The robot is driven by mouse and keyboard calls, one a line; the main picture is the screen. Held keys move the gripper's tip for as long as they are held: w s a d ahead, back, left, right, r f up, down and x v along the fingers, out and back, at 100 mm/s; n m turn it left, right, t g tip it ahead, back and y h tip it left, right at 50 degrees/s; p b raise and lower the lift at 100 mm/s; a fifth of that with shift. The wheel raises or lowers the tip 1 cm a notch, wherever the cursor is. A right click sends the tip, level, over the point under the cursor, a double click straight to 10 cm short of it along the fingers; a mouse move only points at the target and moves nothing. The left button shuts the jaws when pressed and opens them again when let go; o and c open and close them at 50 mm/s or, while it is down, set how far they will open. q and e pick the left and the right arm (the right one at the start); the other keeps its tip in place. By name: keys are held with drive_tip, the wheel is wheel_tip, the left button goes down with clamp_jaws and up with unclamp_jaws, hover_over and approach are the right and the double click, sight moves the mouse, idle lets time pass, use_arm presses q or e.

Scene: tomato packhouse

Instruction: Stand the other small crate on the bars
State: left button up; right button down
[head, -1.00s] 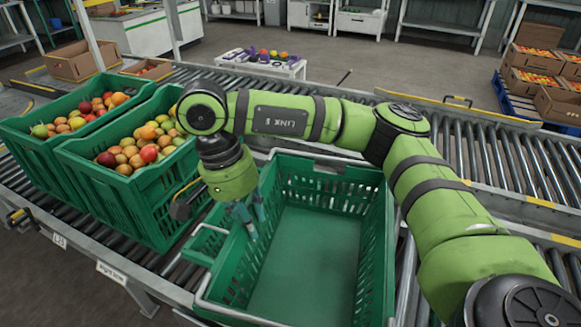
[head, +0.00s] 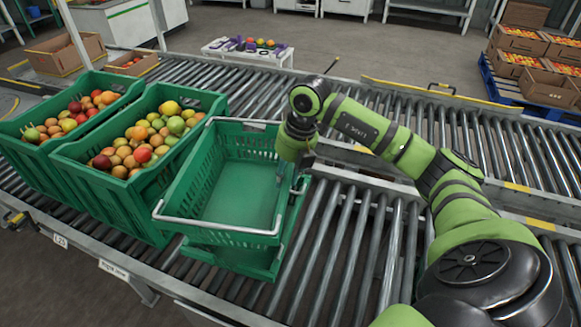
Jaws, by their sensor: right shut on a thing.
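An empty green crate (head: 215,205) with slotted walls is at the middle left, over another green crate (head: 232,262) whose front and right edges show below it. Metal bars (head: 218,228) run along the upper crate's front and back top edges. I cannot tell whether the upper crate rests on the lower one. My right gripper (head: 289,184) is shut on the upper crate's right wall, its fingertips partly hidden. My left gripper is not in view.
Two green crates of tomatoes (head: 112,190) stand close on the left. The roller conveyor (head: 350,235) is clear to the right. A second conveyor (head: 400,115) runs behind. Cardboard boxes (head: 545,88) stand on a blue pallet at the back right.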

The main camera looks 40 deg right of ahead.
drive_tip(key=shift+d+m, duration=0.45)
drive_tip(key=shift+m, duration=0.15)
drive_tip(key=shift+d+f+m, duration=0.1)
drive_tip(key=shift+d+m, duration=0.05)
drive_tip(key=shift+m, duration=0.15)
drive_tip(key=shift+b+x, duration=1.05)
drive_tip(key=shift+x, duration=0.05)
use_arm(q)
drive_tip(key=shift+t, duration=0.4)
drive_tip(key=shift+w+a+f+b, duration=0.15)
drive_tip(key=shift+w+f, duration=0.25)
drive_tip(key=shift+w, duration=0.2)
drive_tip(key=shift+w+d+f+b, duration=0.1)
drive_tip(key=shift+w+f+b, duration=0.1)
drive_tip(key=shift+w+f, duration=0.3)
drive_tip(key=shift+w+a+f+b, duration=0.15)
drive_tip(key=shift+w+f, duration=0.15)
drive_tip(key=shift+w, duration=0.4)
use_arm(e)
drive_tip(key=shift+s+d+f, duration=0.15)
drive_tip(key=shift+s+f, duration=0.05)
drive_tip(key=shift+f, duration=0.65)
